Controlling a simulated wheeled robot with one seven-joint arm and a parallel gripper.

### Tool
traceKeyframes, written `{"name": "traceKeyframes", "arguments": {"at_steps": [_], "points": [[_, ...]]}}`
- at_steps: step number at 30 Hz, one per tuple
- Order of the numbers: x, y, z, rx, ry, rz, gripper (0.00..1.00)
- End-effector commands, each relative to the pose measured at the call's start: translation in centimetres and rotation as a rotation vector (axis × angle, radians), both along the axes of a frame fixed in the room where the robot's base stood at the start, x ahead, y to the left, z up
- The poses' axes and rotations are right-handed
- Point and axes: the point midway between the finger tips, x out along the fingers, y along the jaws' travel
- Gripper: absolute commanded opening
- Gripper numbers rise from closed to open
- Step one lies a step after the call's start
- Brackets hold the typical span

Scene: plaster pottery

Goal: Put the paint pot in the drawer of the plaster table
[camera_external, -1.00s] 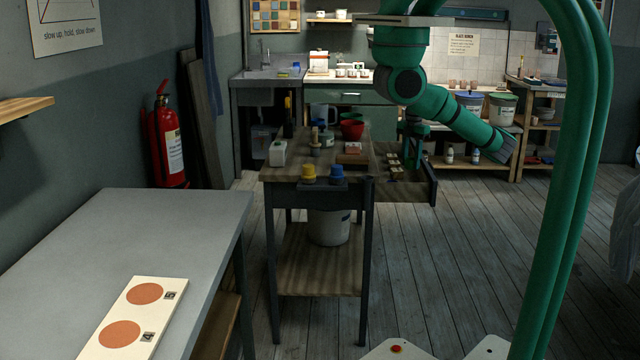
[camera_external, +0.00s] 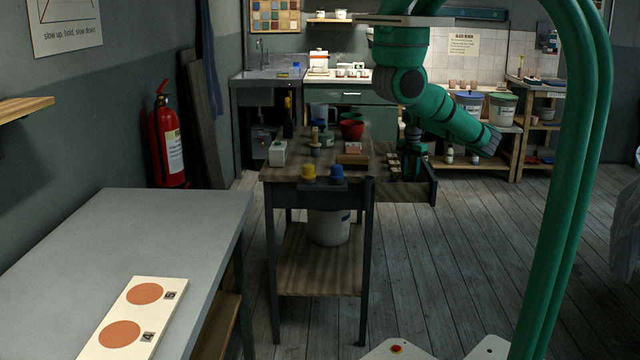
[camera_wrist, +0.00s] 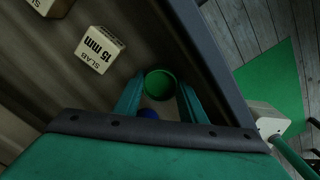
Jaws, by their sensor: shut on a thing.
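The plaster table (camera_external: 272,174) stands in the middle of the external view, with its drawer (camera_external: 408,193) pulled out to the right. My gripper (camera_external: 412,162) points down at the drawer. In the wrist view my gripper (camera_wrist: 160,88) is shut on the paint pot, which has a round green top (camera_wrist: 160,84) and a pale body. A blue patch shows just below it, partly hidden by my gripper; I cannot tell what it belongs to. The pot is over or within the drawer, near its wall (camera_wrist: 215,60); whether it touches the floor is unclear.
Slab blocks, one marked 15 mm (camera_wrist: 99,49), lie in the drawer left of the pot. Yellow (camera_external: 309,172) and blue (camera_external: 337,173) lidded pots, a red bowl (camera_external: 352,129) and other items stand on the tabletop.

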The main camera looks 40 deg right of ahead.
Motion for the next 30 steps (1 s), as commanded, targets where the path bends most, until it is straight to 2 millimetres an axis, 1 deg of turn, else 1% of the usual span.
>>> {"name": "traceKeyframes", "arguments": {"at_steps": [1, 3, 13, 14, 15, 16, 26, 30], "points": [[0.0, 0.0, -0.6, 0.000, 0.001, -0.001, 0.11], [0.0, 0.0, -1.0, -0.001, 0.000, -0.001, 0.11], [0.0, 0.0, -1.3, 0.000, 0.000, 0.000, 0.11], [0.0, 0.0, -1.3, 0.000, 0.000, 0.000, 0.40], [0.0, 0.0, -1.3, -0.001, 0.000, 0.000, 0.49], [0.0, 0.0, -1.3, -0.001, 0.000, 0.000, 0.56], [0.0, 0.0, -1.1, -0.001, 0.000, 0.000, 0.56], [0.0, -0.1, 0.0, -0.002, -0.001, 0.000, 0.56]]}}
